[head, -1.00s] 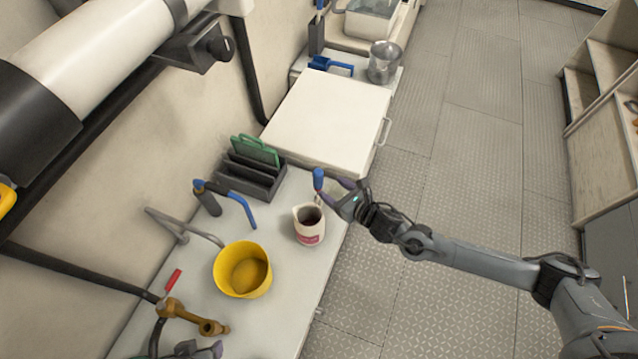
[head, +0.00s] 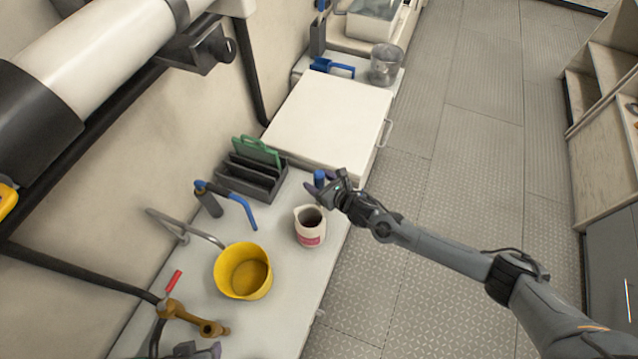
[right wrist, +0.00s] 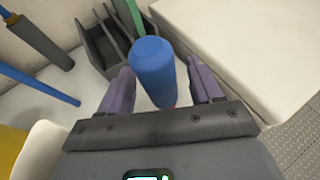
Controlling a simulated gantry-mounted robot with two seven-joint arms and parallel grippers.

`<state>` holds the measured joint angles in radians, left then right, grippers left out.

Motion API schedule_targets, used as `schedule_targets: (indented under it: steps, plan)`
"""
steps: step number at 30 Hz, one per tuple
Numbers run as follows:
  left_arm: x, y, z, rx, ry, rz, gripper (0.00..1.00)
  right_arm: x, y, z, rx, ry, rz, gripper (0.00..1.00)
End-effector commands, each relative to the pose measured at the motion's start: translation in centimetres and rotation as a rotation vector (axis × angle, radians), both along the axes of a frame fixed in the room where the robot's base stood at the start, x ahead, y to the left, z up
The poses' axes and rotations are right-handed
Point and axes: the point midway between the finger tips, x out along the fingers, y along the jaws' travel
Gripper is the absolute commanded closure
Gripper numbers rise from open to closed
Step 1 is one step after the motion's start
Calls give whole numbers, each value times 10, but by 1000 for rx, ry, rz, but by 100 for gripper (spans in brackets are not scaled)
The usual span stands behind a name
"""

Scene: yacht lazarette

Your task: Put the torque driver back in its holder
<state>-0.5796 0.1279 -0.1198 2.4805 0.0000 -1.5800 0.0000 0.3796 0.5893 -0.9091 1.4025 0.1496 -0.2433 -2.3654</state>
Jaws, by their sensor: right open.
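A blue-handled tool (head: 319,178), which looks like the torque driver, stands upright near the counter's right edge, just behind the white jug. In the right wrist view its blue handle (right wrist: 154,68) sits between the two purple fingers, with a little red at its lower end. My right gripper (head: 322,186) is open, with its fingers on either side of the handle; gaps show on both sides. What holds the tool up from below is hidden, and I cannot make out its holder.
The white jug (head: 309,232) with dark contents and a yellow pot (head: 243,283) stand nearby. A dark slotted rack (head: 250,180) holds a green item. A dark cylinder with a blue tube (head: 208,202) and a white raised box (head: 330,122) are near. Bare counter lies left of the jug.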

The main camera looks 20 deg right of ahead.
Motion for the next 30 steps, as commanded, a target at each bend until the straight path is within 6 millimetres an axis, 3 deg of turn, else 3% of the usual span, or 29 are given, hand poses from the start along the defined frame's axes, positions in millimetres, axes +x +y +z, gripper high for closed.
schedule_targets:
  steps: [5, 17, 25, 30]
  plan:
    - [0, -1, 0, -2, 0, 1, 40, 0, 0, 0, 0, 0, 0, 36]
    - [0, -3, 0, -14, 0, 9, 40, 0, 0, 0, -1, 1, -1, 95]
    - [0, -3, 1, -12, 1, 8, 40, 0, 0, 3, 0, -1, -1, 95]
    - [0, -1, 2, -6, 1, 3, 40, 1, -1, 19, 2, -3, 0, 95]
